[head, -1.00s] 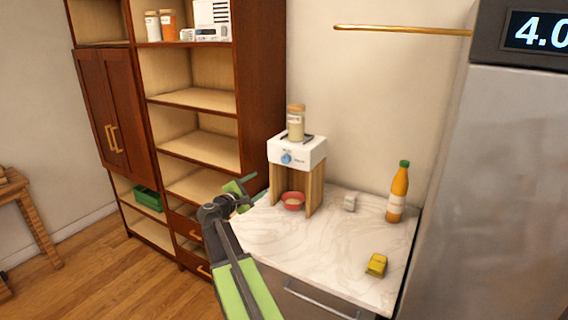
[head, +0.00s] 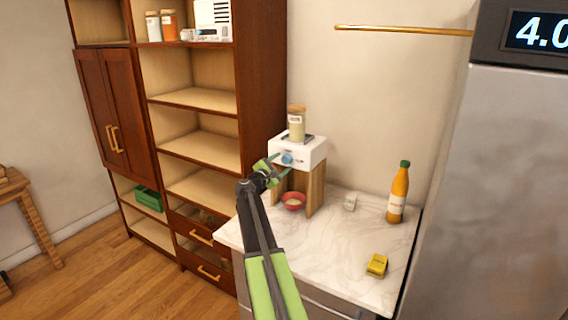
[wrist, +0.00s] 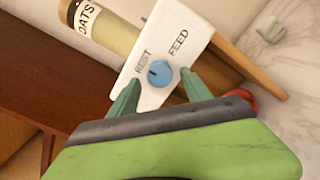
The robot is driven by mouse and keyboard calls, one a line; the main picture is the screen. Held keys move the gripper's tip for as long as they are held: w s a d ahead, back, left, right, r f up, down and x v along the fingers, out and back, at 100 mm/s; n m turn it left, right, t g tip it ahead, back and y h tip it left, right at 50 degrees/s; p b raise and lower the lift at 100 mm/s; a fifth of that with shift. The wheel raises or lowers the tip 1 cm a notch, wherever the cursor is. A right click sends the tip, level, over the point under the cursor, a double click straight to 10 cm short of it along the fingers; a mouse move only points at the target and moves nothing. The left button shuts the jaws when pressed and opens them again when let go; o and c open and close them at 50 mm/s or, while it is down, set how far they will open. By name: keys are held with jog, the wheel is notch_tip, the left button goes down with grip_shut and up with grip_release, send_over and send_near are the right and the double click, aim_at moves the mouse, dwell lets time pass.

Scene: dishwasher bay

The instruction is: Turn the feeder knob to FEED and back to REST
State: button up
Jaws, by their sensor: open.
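The feeder (head: 309,150) is a white box on wooden legs on the marble counter, with a jar (head: 296,124) on top. The jar's label reads OATS in the wrist view (wrist: 97,28). The blue knob (head: 287,158) is on the feeder's front face. In the wrist view the knob (wrist: 159,74) sits between the REST and FEED labels, its dark mark towards REST. My gripper (head: 277,164) is open in front of the knob. In the wrist view its two green fingertips (wrist: 161,82) lie either side of the knob; I cannot tell whether they touch it.
A red bowl (head: 293,201) stands under the feeder. A small white item (head: 350,202), an orange bottle (head: 398,192) and a yellow block (head: 377,265) are on the counter (head: 335,250). A wooden shelf unit (head: 262,80) stands left, a steel fridge (head: 490,190) right.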

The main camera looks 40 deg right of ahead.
jog(key=shift+x, duration=0.8)
grip_shut()
